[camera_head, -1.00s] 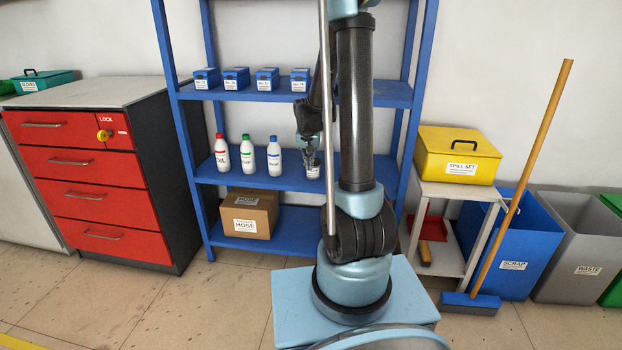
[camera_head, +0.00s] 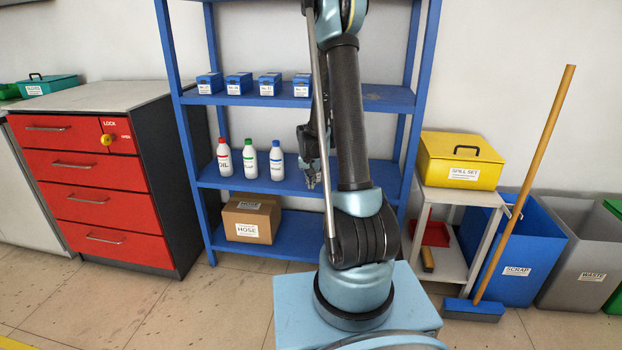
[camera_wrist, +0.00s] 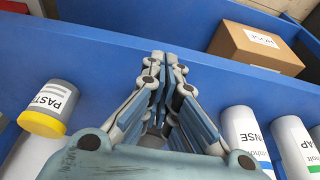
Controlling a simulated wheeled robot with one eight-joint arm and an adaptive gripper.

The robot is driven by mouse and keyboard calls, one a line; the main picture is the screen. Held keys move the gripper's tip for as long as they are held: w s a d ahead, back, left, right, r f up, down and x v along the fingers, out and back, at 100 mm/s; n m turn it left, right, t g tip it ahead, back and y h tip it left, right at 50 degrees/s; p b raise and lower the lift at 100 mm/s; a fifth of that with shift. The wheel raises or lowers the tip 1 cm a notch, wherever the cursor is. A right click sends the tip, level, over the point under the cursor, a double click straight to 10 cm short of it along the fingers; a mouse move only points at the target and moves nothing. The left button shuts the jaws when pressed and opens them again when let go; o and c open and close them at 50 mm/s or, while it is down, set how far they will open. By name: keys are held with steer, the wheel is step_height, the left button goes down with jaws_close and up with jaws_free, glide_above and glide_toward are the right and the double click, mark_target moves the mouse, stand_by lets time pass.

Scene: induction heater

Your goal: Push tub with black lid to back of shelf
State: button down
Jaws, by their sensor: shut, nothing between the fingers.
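My gripper (camera_head: 314,184) is at the middle shelf (camera_head: 245,184), right of the three bottles, partly hidden behind my arm. In the wrist view its fingers (camera_wrist: 164,62) are shut together and empty. A container labelled PASTE (camera_wrist: 52,100) is left of the fingers in that view, apart from them, with a grey end and a yellow band. I cannot tell a black lid on it. No tub with a black lid shows clearly in either current view; my arm hides part of the middle shelf.
White bottles (camera_head: 250,160) with red, green and blue caps stand left of my gripper; two show close to it in the wrist view (camera_wrist: 243,132). A cardboard HOSE box (camera_head: 248,220) is on the shelf below. Small blue boxes (camera_head: 240,84) line the shelf above.

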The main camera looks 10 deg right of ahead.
steer(key=x, duration=0.2)
steer(key=shift+w+d+f, duration=0.1)
steer(key=shift+w+f, duration=0.15)
steer(key=shift+f, duration=0.1)
steer(key=shift+w+d, duration=0.2)
steer(key=shift+w, duration=0.35)
steer(key=shift+w+d, duration=0.15)
steer(key=shift+w, duration=0.35)
steer(key=shift+w+d+r, duration=0.1)
steer(key=shift+w+d, duration=0.1)
steer(key=shift+w, duration=0.45)
steer(key=w, duration=0.2)
steer(key=w+d, duration=0.1)
steer(key=w, duration=0.1)
steer(key=w+d, duration=0.1)
steer(key=w, duration=0.1)
steer(key=shift+w, duration=0.25)
